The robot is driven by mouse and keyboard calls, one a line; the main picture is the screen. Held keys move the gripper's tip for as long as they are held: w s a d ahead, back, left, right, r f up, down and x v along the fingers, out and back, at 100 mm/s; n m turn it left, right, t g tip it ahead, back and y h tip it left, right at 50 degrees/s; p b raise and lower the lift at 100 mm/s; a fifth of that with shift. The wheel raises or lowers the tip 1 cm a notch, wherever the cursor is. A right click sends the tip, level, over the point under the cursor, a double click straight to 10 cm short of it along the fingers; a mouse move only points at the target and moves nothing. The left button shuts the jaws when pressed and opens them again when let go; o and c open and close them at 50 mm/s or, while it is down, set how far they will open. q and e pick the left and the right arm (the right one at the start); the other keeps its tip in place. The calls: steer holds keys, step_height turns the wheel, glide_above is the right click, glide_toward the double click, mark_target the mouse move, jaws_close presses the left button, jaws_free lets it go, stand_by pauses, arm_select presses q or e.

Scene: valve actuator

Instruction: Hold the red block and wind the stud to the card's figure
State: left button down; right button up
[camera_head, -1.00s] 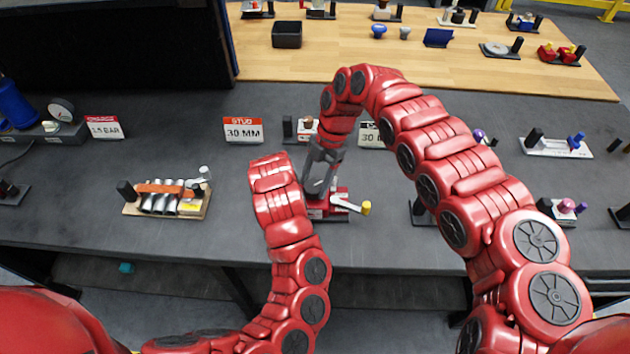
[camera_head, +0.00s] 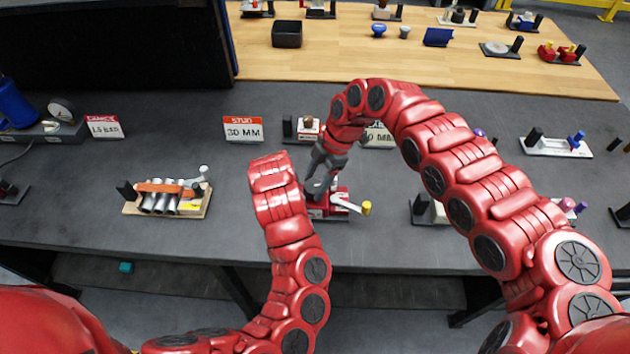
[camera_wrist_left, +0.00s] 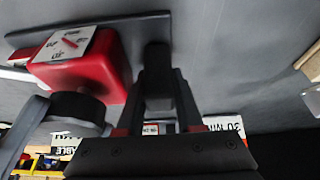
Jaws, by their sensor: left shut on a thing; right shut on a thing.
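The red block (camera_head: 338,198) stands on a dark base on the grey bench, with a white lever tipped in yellow (camera_head: 366,207) to its right. In the left wrist view the red block (camera_wrist_left: 115,65) has a white dial face with a red pointer (camera_wrist_left: 70,42); its figures are too blurred to read. My left gripper (camera_wrist_left: 157,85) is shut on the dark upright post (camera_wrist_left: 157,62) on the base; my arm hides it in the head view. My right gripper (camera_head: 318,177) is shut on the dark round stud (camera_wrist_left: 75,108) at the block. The card (camera_head: 243,130) reads STUD, 30 MM.
Another card (camera_head: 104,127) reads about 1.5 BAR. A rack with metal cylinders (camera_head: 168,197) stands left of my left arm. Small fixtures stand behind and right, including one with blue knobs (camera_head: 557,146). Bare bench lies between the rack and the STUD card.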

steer(key=shift+s+a+m, duration=0.2)
steer(key=shift+s+m, duration=0.25)
steer(key=shift+m, duration=0.05)
steer(key=shift+w+d+m, duration=0.1)
steer(key=shift+w+m, duration=0.1)
steer(key=shift+m, duration=0.1)
steer(key=shift+w+d+t, duration=0.3)
steer(key=o, duration=1.4)
steer(key=shift+a, duration=0.1)
steer(key=shift+s+a, duration=0.1)
